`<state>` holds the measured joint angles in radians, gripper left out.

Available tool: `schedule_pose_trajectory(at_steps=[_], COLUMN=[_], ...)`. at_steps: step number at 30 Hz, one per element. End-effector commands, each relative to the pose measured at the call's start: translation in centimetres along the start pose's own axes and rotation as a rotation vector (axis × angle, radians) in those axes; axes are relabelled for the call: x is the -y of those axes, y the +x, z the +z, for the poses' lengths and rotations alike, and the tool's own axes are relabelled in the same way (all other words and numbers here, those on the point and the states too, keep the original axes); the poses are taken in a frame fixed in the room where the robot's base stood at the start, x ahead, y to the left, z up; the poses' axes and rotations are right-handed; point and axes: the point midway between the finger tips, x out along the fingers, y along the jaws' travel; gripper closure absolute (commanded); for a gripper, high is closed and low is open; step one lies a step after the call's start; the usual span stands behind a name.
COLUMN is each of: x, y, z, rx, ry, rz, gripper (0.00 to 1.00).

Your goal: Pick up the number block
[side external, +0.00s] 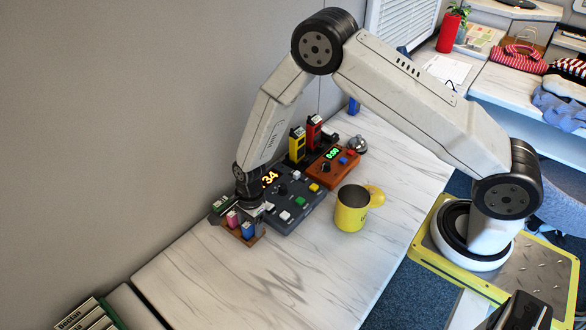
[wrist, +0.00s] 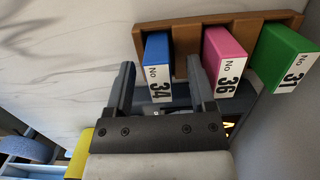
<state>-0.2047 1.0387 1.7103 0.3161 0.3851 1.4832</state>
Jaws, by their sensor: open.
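A wooden rack (wrist: 285,17) holds three number blocks. The blue block (wrist: 157,50) has a white label reading No 34, the pink block (wrist: 225,45) No 36, and the green block (wrist: 283,50) No 31. In the side view the blue (side external: 248,230), pink (side external: 232,218) and green (side external: 219,203) blocks stand at the table's far left end. My gripper (wrist: 161,62) is open and empty; in the wrist view the blue block appears between its fingertips, and I cannot tell whether they touch it. In the side view my gripper (side external: 258,208) is just above and beside the rack.
A dark control panel (side external: 297,216) with colored buttons and a display reading 34 lies right of the rack. Behind it are an orange timer box (side external: 331,170), yellow (side external: 297,145) and red (side external: 314,132) upright items, and a bell (side external: 357,145). A yellow mug (side external: 350,212) stands right. The front table is clear.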

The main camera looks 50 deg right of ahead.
Motion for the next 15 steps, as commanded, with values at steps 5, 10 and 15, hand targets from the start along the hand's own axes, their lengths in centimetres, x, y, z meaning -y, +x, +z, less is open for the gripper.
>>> schedule_pose_trajectory(at_steps=[5,10,15], x=[0.00,0.00,0.01], y=[-0.02,-0.02,-0.03], z=[0.00,0.00,0.00], rx=[0.000,0.000,0.000], ry=[0.000,0.000,0.000], rz=[0.000,0.000,0.000], gripper=[0.68,1.00,1.00])
